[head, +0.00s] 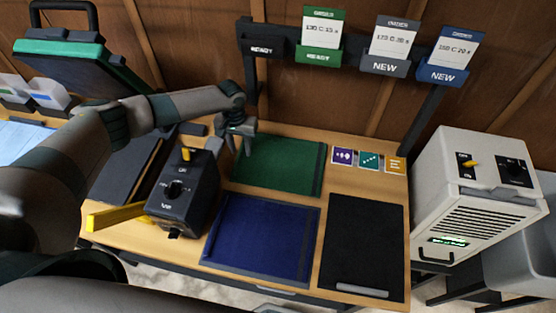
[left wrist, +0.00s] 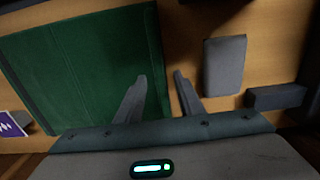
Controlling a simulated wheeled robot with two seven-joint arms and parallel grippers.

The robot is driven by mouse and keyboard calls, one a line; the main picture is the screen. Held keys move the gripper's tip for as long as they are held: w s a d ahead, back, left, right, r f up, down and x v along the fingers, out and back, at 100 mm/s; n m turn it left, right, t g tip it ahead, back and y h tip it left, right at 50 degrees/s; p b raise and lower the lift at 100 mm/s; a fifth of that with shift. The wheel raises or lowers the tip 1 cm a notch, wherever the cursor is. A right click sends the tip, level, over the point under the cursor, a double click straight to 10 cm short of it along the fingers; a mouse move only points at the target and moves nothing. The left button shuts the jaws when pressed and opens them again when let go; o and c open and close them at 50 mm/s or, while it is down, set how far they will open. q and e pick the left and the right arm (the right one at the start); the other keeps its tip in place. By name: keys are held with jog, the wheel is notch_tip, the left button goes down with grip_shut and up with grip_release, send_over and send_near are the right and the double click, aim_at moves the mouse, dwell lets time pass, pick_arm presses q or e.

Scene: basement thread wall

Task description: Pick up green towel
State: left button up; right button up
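The green towel (head: 278,165) lies flat on the wooden table, at the back middle in the head view. It also fills the left part of the left wrist view (left wrist: 85,70). My left gripper (head: 243,146) is at the towel's left edge, with its fingers pointing down. In the left wrist view the fingers (left wrist: 160,76) are apart with nothing held between them. One finger shows over the towel and the other just beyond its edge. I cannot tell whether the fingers touch the towel. My right gripper is not in view.
A blue towel (head: 262,237) and a black mat (head: 363,245) lie in front. A dark machine with a yellow switch (head: 184,192) stands left of the towels. A white machine (head: 478,195) is at the right. Sign holders (head: 321,50) stand behind the table. Small colored cards (head: 369,160) lie right of the green towel.

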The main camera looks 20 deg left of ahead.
pick_arm(q)
grip_shut()
jog(key=shift+r, duration=0.1)
jog(key=shift+w+r+b, duration=0.1)
jog(key=shift+r+b, duration=0.45)
jog(key=shift+r, duration=0.25)
jog(key=shift+d+r+b, duration=0.25)
jog(key=shift+r+b, duration=0.35)
jog(key=shift+r, duration=0.6)
jog(key=s+d+r+b, duration=0.3)
jog(key=s+d+r, duration=0.3)
jog(key=d, duration=0.3)
jog(key=shift+s+d+r, duration=0.2)
jog(key=shift+d+r, duration=0.05)
jog(key=shift+r, duration=0.2)
